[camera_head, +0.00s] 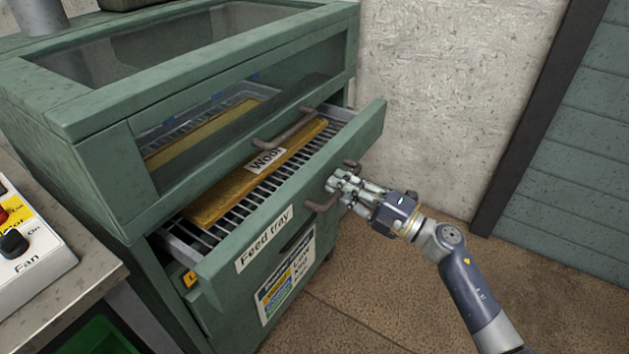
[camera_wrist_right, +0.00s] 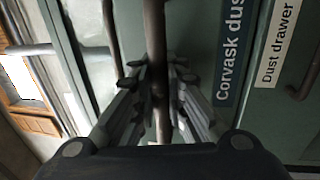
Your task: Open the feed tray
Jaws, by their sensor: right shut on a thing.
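The green feed tray (camera_head: 365,135) is pulled partly out of the green cabinet in the head view, with its label (camera_head: 264,238) on the front. Its metal grate (camera_head: 215,232) carries a golden-brown strip (camera_head: 225,198) with a label starting "Woo". My right gripper (camera_head: 338,186) is shut on the tray's brown bar handle (camera_head: 322,206). In the right wrist view the bar (camera_wrist_right: 156,60) passes between the fingers (camera_wrist_right: 158,88). The fingers hide part of the handle in the head view. My left gripper is not in view.
Above the tray is a windowed cabinet box (camera_head: 100,125) with its own handle (camera_head: 285,132). A control box marked "Fan" (camera_head: 30,270) stands on a bench at the left. A dust drawer label (camera_wrist_right: 278,45) shows in the wrist view. Brown floor (camera_head: 370,290) lies open in front.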

